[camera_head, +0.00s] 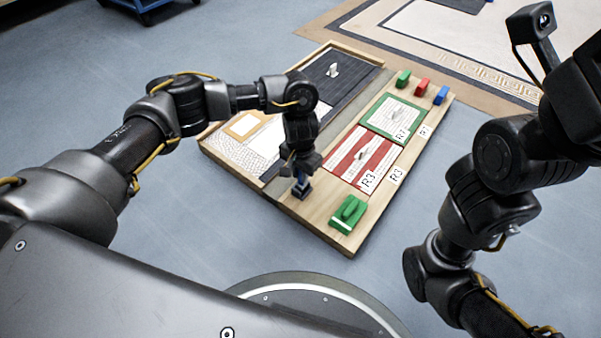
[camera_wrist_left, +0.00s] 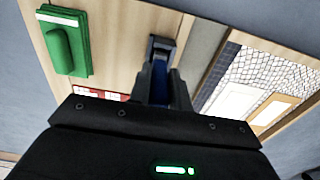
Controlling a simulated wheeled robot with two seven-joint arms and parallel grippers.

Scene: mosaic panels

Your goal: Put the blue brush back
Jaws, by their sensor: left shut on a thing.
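My left gripper (camera_head: 302,178) points down over the near left part of a wooden board and is shut on the blue brush. The blue brush (camera_head: 302,192) has a dark block at its lower end, at or just above the bare wood strip; I cannot tell whether it touches.
A green block with a handle (camera_head: 348,212) lies to the right of the held brush. The board (camera_head: 325,230) carries red-and-white (camera_head: 340,160) and green-bordered (camera_head: 393,117) panels. Small green (camera_head: 403,78), red (camera_head: 422,86) and blue (camera_head: 441,95) blocks stand along its far edge.

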